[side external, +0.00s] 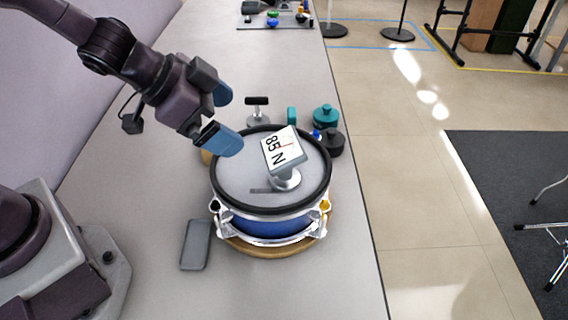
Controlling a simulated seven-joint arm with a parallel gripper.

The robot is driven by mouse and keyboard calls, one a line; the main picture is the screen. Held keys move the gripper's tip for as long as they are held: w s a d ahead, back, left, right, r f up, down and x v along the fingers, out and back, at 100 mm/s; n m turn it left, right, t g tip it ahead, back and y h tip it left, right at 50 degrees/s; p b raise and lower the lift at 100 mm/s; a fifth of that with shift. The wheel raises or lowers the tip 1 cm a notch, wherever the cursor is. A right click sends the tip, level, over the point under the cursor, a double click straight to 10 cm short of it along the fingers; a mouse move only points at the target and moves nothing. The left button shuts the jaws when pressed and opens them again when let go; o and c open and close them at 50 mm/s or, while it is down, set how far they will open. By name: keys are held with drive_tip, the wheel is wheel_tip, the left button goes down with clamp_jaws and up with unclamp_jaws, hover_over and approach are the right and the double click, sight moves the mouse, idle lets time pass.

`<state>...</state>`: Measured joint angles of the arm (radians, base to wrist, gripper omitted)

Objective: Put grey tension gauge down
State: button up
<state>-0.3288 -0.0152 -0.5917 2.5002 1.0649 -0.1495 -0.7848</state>
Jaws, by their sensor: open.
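The grey tension gauge (285,150) stands on the grey mesh head of a blue drum (233,172). Its round foot rests on the head, right of the middle, and its tilted white face reads "85 N". My gripper (232,118) has blue fingertips set apart. It is open and empty, to the upper left of the gauge and apart from it, over the drum's far left rim. Its exact height above the head is hard to tell.
A grey phone-like slab (195,245) lies left of the drum. Behind the drum are a black-handled tool (257,108), a teal knob-like piece (325,117) and a dark one (331,143). A mat with small items (275,20) lies at the far end. The table's right edge runs close to the drum.

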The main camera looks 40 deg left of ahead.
sight(286, 144)
drive_tip(key=shift+h, duration=0.6)
drive_tip(key=x, duration=0.2)
drive_tip(key=d+x, duration=0.1)
drive_tip(key=x, duration=0.3)
drive_tip(key=shift+w+d, duration=0.25)
drive_tip(key=shift+d, duration=0.05)
drive_tip(key=shift+n, duration=0.3)
drive_tip(key=shift+w+r+x, duration=0.1)
drive_tip(key=shift+w+x, duration=0.05)
drive_tip(key=shift+x, duration=1.35)
drive_tip(key=shift+w+r+x, duration=0.1)
drive_tip(key=shift+w+x, duration=0.1)
drive_tip(key=shift+x, duration=1.35)
drive_tip(key=shift+a, duration=0.15)
drive_tip(key=c, duration=0.9)
drive_tip(key=shift+r, duration=0.1)
drive_tip(key=shift+c, duration=1.4)
drive_tip(key=shift+r, duration=0.15)
